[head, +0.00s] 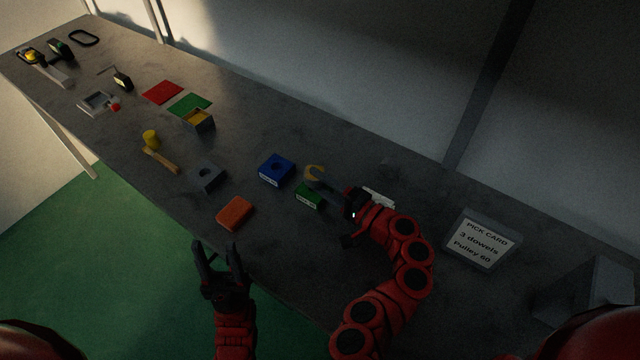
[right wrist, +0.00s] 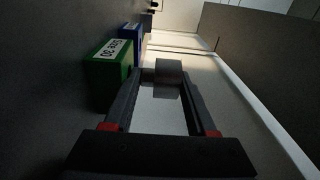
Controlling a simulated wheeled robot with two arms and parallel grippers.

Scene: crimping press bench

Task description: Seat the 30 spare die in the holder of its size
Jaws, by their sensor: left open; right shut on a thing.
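My right gripper (head: 320,184) is shut on a small die, seen as a tan curved piece (head: 315,171) in the head view. In the right wrist view the die (right wrist: 168,73) is a grey block between the fingertips. The green holder (head: 308,198) stands just in front of the fingers. In the right wrist view the green holder (right wrist: 109,66) carries a label reading size 30, left of the fingers. The held die is apart from it. My left gripper (head: 215,248) is open and empty off the table's front edge.
A blue holder (head: 276,169) with a round hole stands left of the green one. A grey holed block (head: 208,175) and orange block (head: 235,212) lie further left. A pick card (head: 482,240) stands at right.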

